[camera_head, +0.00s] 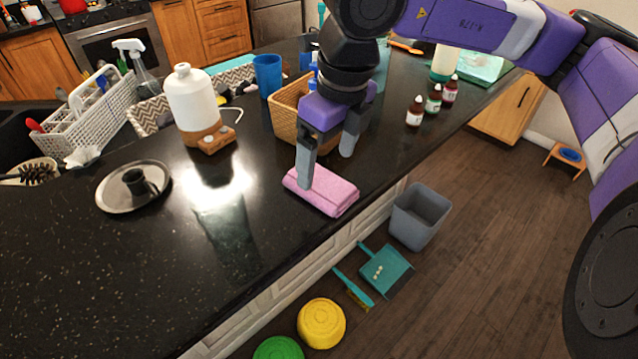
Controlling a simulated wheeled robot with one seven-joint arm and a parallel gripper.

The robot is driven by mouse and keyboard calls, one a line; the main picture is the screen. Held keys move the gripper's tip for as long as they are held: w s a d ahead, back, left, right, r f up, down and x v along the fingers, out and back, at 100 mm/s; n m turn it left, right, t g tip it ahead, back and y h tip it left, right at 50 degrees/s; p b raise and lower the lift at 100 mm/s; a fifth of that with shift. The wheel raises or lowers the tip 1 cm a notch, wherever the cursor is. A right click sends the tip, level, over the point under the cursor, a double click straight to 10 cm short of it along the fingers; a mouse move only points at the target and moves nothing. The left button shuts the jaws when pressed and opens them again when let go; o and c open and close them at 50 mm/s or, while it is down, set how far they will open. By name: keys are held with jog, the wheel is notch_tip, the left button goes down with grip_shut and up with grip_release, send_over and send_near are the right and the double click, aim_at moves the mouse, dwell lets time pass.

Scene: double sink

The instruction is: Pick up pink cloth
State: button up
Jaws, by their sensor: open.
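The pink cloth (326,194) lies folded flat on the dark counter, close to its front edge. My gripper (326,168) points down over the cloth with its two fingers apart. The left finger's tip is at the cloth's left part, seemingly touching it or just above it. The right finger's tip is higher in the picture, near the cloth's far side. Nothing is visibly held between the fingers.
A wicker basket (286,112) stands just behind my gripper. A white bottle (190,100) and a metal plate (112,190) with a dark cup are to the left. Several small dropper bottles (415,112) stand to the right.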

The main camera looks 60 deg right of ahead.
aim_at(321, 181)
jog(key=f, duration=0.2)
jog(key=w+f+p, duration=0.1)
jog(key=f, duration=0.2)
jog(key=shift+w+d+f+p, duration=0.25)
jog(key=shift+d+f+p, duration=0.05)
jog(key=shift+d+p, duration=0.1)
jog(key=shift+c, duration=0.5)
jog(key=c, duration=1.4)
jog(key=shift+o, duration=0.2)
jog(key=shift+r, duration=0.1)
notch_tip(321, 181, up, 20)
jog(key=b, duration=0.2)
jog(key=shift+b, duration=0.4)
